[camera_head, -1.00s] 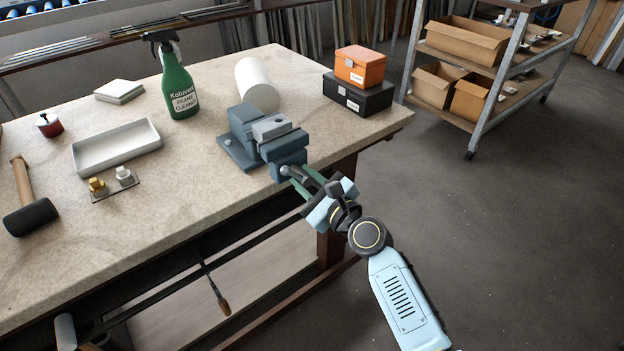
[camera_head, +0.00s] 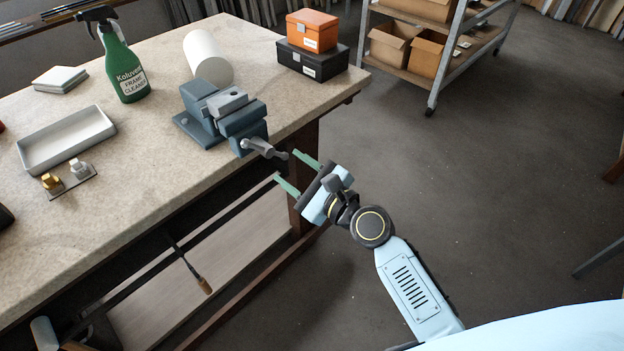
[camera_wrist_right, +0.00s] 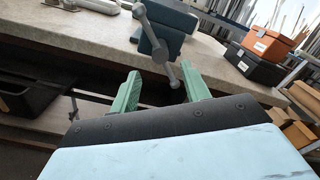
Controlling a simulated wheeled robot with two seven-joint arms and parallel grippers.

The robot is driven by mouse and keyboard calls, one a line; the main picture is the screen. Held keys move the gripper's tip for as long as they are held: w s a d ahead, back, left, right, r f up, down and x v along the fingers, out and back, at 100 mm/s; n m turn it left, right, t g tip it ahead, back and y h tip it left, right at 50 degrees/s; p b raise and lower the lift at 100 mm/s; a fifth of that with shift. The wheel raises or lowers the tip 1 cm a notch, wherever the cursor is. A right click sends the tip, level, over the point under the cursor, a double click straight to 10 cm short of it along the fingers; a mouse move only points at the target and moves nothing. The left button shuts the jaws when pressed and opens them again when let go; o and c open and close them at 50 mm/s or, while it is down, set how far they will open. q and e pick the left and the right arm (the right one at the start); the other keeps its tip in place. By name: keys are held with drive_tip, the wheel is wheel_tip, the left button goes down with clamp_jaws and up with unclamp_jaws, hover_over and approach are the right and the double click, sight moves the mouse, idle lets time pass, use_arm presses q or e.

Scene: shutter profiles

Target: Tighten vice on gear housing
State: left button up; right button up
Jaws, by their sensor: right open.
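The blue-grey vice (camera_head: 239,121) stands at the bench's front edge. A light grey block (camera_head: 226,101), which looks like the gear housing, sits between its jaws. The vice's grey handle (camera_head: 263,149) sticks out past the edge, tilted down to the right. My right gripper (camera_head: 287,166) has green fingers spread open and empty, a short gap beyond the handle's end. In the right wrist view the handle (camera_wrist_right: 155,45) appears between the two fingertips (camera_wrist_right: 160,71), farther off.
On the bench (camera_head: 150,155) are a grey tray (camera_head: 66,150), a green spray bottle (camera_head: 125,66), a white cylinder (camera_head: 208,56) and an orange box (camera_head: 312,30) on a black box (camera_head: 313,62). A shelf rack (camera_head: 437,90) stands behind.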

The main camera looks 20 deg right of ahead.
sight(275, 157)
use_arm(q)
drive_tip(key=shift+a, duration=0.4)
use_arm(e)
drive_tip(key=shift+v, duration=2.7)
use_arm(q)
drive_tip(key=shift+d, duration=0.2)
use_arm(e)
drive_tip(key=w+a+m, duration=0.1)
drive_tip(key=w+a, duration=0.1)
drive_tip(key=w, duration=0.1)
drive_tip(key=w+a+m, duration=0.2)
drive_tip(key=w, duration=0.2)
drive_tip(key=w+a+m, duration=0.1)
drive_tip(key=w+a, duration=0.1)
drive_tip(key=w, duration=0.2)
drive_tip(key=shift+w+a, duration=0.35)
drive_tip(key=shift+w, duration=0.15)
use_arm(q)
drive_tip(key=shift+s+a, duration=0.1)
drive_tip(key=shift+a, duration=0.05)
use_arm(e)
drive_tip(key=shift+w, duration=0.1)
